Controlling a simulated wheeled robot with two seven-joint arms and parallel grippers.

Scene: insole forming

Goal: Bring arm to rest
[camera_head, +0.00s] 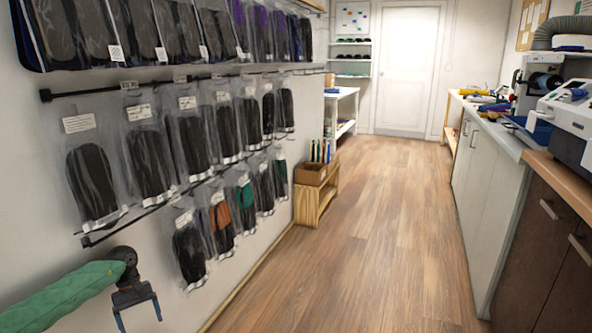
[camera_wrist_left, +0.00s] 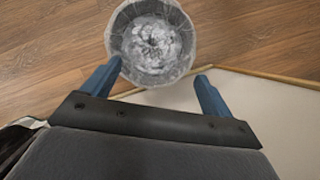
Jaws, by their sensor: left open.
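My left arm, in a green sleeve, comes in from the lower left in the head view. My left gripper (camera_head: 140,318) is at its end, low beside the left wall and below the hanging insole packs. Its blue fingers are spread apart with nothing between them. In the left wrist view the left gripper (camera_wrist_left: 160,86) is also open and empty, pointing toward the floor. My right gripper is not in either view.
Bagged insoles (camera_head: 95,180) hang on wall rails at left. A lined bin (camera_wrist_left: 152,42) stands on the floor beyond the left fingers. A small wooden stand (camera_head: 316,197) is by the wall. Counters (camera_head: 487,170) line the right. The wooden floor (camera_head: 370,250) between is clear.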

